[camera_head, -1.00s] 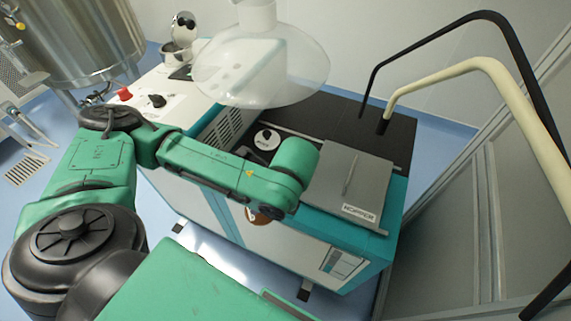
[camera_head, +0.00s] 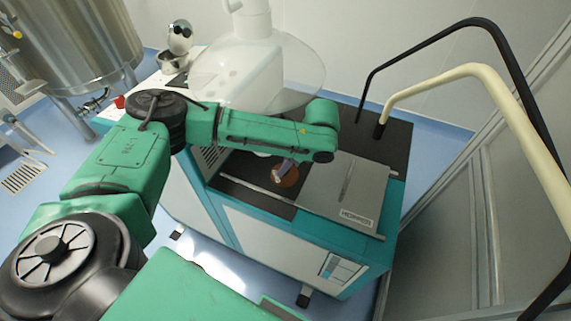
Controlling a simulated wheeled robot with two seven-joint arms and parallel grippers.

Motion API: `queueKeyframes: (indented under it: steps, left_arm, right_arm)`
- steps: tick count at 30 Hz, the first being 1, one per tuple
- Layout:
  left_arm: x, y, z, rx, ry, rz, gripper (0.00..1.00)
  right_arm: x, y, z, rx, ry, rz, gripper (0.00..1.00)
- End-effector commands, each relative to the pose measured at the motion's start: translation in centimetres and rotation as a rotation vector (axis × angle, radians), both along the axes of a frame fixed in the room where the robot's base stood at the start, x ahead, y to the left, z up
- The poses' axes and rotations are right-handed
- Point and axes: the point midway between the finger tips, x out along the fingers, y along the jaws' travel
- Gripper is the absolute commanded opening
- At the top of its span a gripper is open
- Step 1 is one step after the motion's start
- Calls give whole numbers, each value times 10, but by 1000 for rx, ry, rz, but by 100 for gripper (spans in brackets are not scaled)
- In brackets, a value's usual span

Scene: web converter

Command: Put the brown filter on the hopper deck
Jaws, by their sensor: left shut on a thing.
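The brown filter (camera_head: 290,178) is a small round brown disc over the dark hopper deck (camera_head: 240,172) on top of the teal and white machine. My left gripper (camera_head: 281,173) shows as a small grey part beside the disc, shut on it. My green left arm reaches in from the left above the deck and hides part of it. I cannot tell whether the filter touches the deck. My right gripper does not show.
A large clear hopper dome (camera_head: 258,75) hangs close behind my arm. A grey lid plate (camera_head: 345,192) lies right of the filter. Black and cream tube rails (camera_head: 470,70) rise at the right. A steel tank (camera_head: 75,45) stands at the far left.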

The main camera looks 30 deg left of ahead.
Motion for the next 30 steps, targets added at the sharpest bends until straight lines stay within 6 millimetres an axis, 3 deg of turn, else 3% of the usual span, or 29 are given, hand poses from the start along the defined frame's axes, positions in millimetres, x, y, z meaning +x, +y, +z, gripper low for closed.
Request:
queueKeyframes:
  steps: [7,8,9,10,23,30]
  left_arm:
    - [-1,0,-3,0,2,1,0]
    - [-1,0,-3,0,1,0,47]
    - [-1,0,-3,0,1,0,62]
    - [-1,0,-3,0,1,0,65]
    - [0,-4,7,-2,-1,0,65]
    - [3,-58,8,-4,2,-5,65]
  right_arm:
    - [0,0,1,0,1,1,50]
    - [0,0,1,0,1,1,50]
    - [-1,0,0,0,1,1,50]
    - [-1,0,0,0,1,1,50]
    - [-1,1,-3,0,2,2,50]
    - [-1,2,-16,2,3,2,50]
